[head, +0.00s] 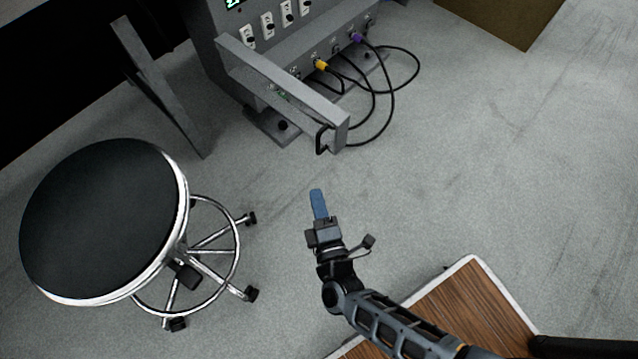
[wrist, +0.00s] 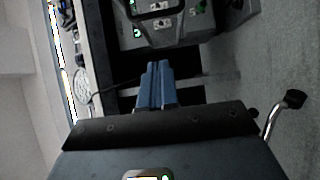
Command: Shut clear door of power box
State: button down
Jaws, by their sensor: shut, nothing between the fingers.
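The power box (head: 226,50) is a grey cabinet at the top of the head view, with outlets and cable sockets on its front. A grey-edged panel (head: 282,82), which looks like the door, sticks out from the box at an angle, so it stands open. A black handle (head: 321,140) is at its outer end. Whether the panel is clear is hard to tell. My gripper (head: 317,192) has blue fingers, shut and empty, below and apart from the handle. In the wrist view the shut fingers (wrist: 156,68) point toward a grey unit with green lights (wrist: 165,28).
A black round stool (head: 105,220) with a chrome base stands at the left. A yellow plug (head: 321,64) and a purple plug (head: 357,38) have black cables looping right of the panel. A wooden board (head: 470,300) is at lower right. The grey floor (head: 500,160) at right is clear.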

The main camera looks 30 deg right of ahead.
jog(key=w+d+b, duration=0.3)
jog(key=w+d, duration=0.3)
jog(key=w, duration=0.3)
jog(key=shift+w+b, duration=0.25)
jog(key=shift+b, duration=0.1)
